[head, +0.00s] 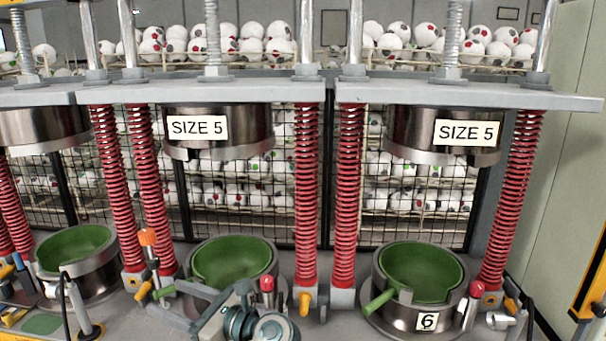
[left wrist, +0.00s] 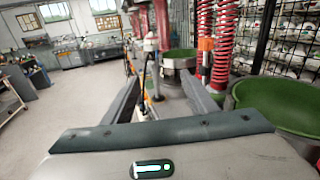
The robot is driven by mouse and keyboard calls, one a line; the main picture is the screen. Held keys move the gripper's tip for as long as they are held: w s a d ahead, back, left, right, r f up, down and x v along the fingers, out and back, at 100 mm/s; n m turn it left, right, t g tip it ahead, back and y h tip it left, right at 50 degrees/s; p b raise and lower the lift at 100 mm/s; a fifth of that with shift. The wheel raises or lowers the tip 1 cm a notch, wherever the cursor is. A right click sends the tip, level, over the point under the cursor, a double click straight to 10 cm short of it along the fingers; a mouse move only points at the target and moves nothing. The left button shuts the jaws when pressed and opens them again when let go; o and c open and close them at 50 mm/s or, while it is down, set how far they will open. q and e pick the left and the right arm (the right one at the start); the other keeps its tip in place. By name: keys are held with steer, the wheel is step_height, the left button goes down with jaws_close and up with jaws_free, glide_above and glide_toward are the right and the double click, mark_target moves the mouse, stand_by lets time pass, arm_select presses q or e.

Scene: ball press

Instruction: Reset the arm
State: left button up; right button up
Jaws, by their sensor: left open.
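My left gripper (head: 178,303) is low in the head view, in front of the middle press, with its fingers pointing left. In the left wrist view the two grey fingers (left wrist: 160,105) stand wide apart with nothing between them. The gripper is open and empty. It is in front of the middle green bowl-shaped mould (head: 233,262), and part of my arm covers the front of that press's base. My right gripper is in neither view.
A left mould (head: 75,246) and a right mould (head: 420,272) marked 6 stand beside the middle one. Red springs (head: 307,190) and upper press heads labelled SIZE 5 (head: 197,128) rise above. Racks of balls (head: 235,195) stand behind a mesh. Open floor (left wrist: 75,100) shows in the left wrist view.

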arm_select(q)
steer(key=s+f+n+h, duration=0.35)
steer(key=s+f, duration=0.25)
steer(key=f, duration=0.6)
steer(key=s+f+n+h, duration=0.3)
steer(key=s+f+h, duration=0.25)
steer(key=f, duration=0.65)
steer(key=s+d+f+n+g+h, duration=0.2)
steer(key=s+f+n+h, duration=0.2)
steer(key=s+n, duration=0.55)
steer(key=s+d+f+n+g+h, duration=0.1)
steer(key=s+f+n+h, duration=0.25)
steer(key=s, duration=1.05)
step_height(320, 180, down, 34)
steer(key=s+g+b, duration=0.2)
steer(key=b, duration=0.3)
steer(key=s+a+f+b, duration=0.2)
steer(key=s+f+b, duration=0.2)
steer(key=s+f, duration=1.4)
step_height(320, 180, down, 4)
steer(key=shift+a+r+g, duration=0.1)
steer(key=shift+a+g, duration=0.15)
steer(key=shift+g, duration=0.15)
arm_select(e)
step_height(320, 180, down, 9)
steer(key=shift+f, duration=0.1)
